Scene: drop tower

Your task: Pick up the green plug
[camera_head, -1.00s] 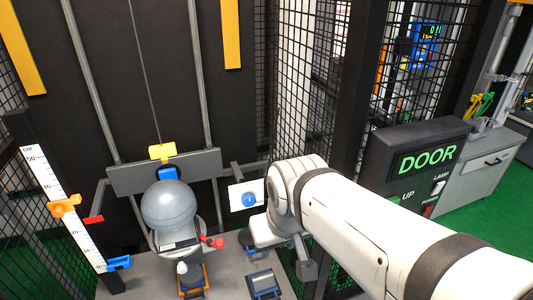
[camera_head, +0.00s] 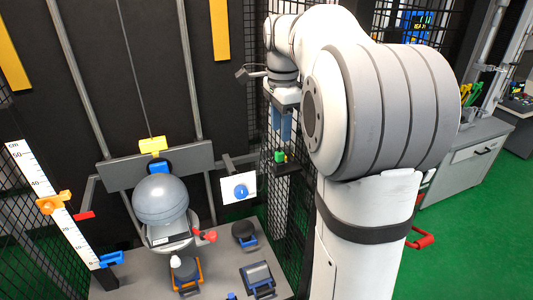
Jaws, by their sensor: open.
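The green plug (camera_head: 280,156) is a small green piece sitting on a small dark holder (camera_head: 287,169) beside the mesh post, right of the white card with the blue knob. My gripper (camera_head: 281,138) points down just above the plug, its blue fingers hanging close over it. The fingers are open and nothing is seen between them. The picture is too small to tell whether a fingertip touches the plug.
A grey ball (camera_head: 160,199) rests on a stand at the left, near a scale (camera_head: 48,200) with orange and blue sliders. A grey table (camera_head: 222,270) carries several small devices. Black mesh and posts stand close around my gripper. A grey cabinet (camera_head: 470,160) stands at the right.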

